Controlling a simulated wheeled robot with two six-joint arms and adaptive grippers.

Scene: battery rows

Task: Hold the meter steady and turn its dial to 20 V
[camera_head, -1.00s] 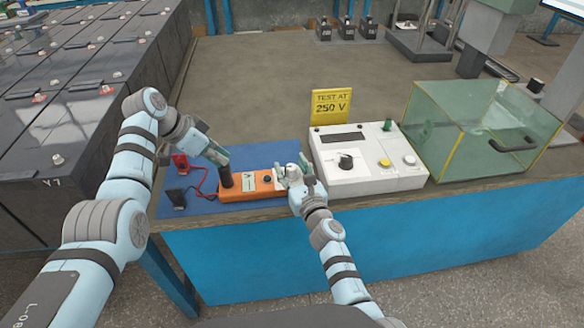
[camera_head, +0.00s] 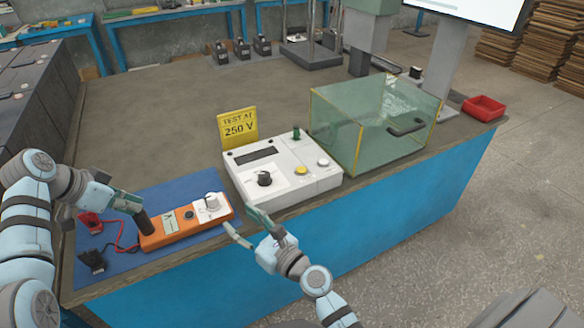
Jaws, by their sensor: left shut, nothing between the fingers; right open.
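The orange meter (camera_head: 165,236) lies on a blue mat (camera_head: 172,190) near the table's front edge. Its dial (camera_head: 208,204) is a pale knob on a white face at the right end; I cannot read its setting. A dark upright cylinder (camera_head: 144,224) stands at the meter's left end. My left gripper (camera_head: 137,207) is shut and empty, with its tips beside the top of that cylinder; I cannot tell if they touch. My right gripper (camera_head: 243,222) is open and empty, just right of the meter's dial end and apart from the dial.
A white instrument (camera_head: 290,187) with a black knob stands right of the mat, before a yellow "TEST AT 250 V" sign (camera_head: 238,127). A glass box (camera_head: 345,135) is further right. Red (camera_head: 89,222) and black (camera_head: 93,260) clips with leads lie left.

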